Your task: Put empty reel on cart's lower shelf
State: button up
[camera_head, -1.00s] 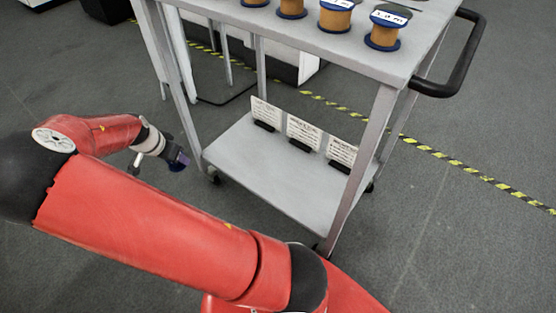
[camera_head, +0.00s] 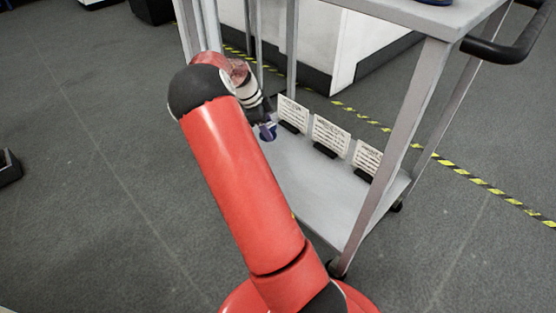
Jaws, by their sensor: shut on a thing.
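The cart's lower shelf (camera_head: 325,195) is a light grey surface between the legs. My gripper (camera_head: 264,122) is small in view at the left end of the shelf, near the back left legs. It is shut on the empty reel (camera_head: 268,132), of which only a small blue-purple part shows. The gripper and my wrist hide the rest of the reel. I cannot tell whether the reel touches the shelf or is held just above it.
Several white label cards, such as the left one (camera_head: 293,113), stand in black holders along the shelf's back edge. The shelf's front part is bare. The cart's upper shelf (camera_head: 425,12) is overhead, and a front leg (camera_head: 392,150) stands at the right.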

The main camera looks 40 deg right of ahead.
notch_tip(320, 180, down, 14)
jog(key=shift+f+b, duration=0.1)
jog(key=shift+b, duration=0.9)
jog(key=o, duration=1)
jog(key=shift+c, duration=0.2)
